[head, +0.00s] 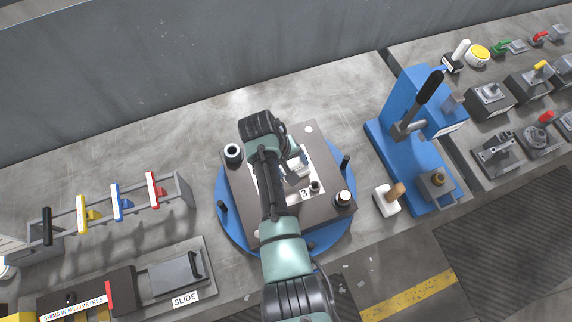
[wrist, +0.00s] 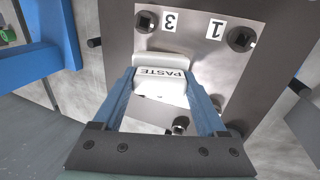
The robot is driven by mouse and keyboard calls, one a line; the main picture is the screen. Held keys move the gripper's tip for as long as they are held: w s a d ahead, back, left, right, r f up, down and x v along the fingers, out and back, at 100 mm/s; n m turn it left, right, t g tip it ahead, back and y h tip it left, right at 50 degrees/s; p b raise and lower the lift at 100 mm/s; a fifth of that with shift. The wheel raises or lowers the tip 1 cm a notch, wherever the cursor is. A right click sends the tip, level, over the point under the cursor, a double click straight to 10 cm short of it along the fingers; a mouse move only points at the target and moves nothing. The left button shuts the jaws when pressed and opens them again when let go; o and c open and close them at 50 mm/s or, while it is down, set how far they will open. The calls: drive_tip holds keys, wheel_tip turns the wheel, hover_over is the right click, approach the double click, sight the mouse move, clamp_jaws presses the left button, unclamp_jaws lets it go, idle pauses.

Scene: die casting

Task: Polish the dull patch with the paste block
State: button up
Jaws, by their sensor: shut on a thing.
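The white paste block (wrist: 160,87), marked PASTE, is held between the two blue fingers of my gripper (wrist: 164,76) in the wrist view. The block also shows in the head view (head: 298,165), partly hidden by my arm. It is over the bright metal inset (wrist: 208,62) of the dark die block (head: 322,146). I cannot tell whether it touches the surface. The inset bears the numbers 3 and 1 beside dark sockets. I cannot make out a dull patch; my arm, gripper and the block cover part of the inset.
The die block sits on a blue round turntable (head: 222,218) with black pegs. A blue lever press (head: 400,140) and a wood-handled white tool (head: 387,202) stand to the right. A rack of coloured handles (head: 120,208) and a SLIDE unit (head: 177,276) are at the left.

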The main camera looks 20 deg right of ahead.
drive_tip(key=shift+s+a+p, duration=0.15)
drive_tip(key=shift+a+p, duration=0.55)
drive_tip(key=shift+a, duration=2.75)
drive_tip(key=shift+f, duration=0.1)
drive_tip(key=shift+d, duration=0.1)
drive_tip(key=shift+d, duration=3.35)
wheel_tip(320, 180, up, 8)
drive_tip(key=p, duration=0.7)
drive_tip(key=shift+p, duration=0.3)
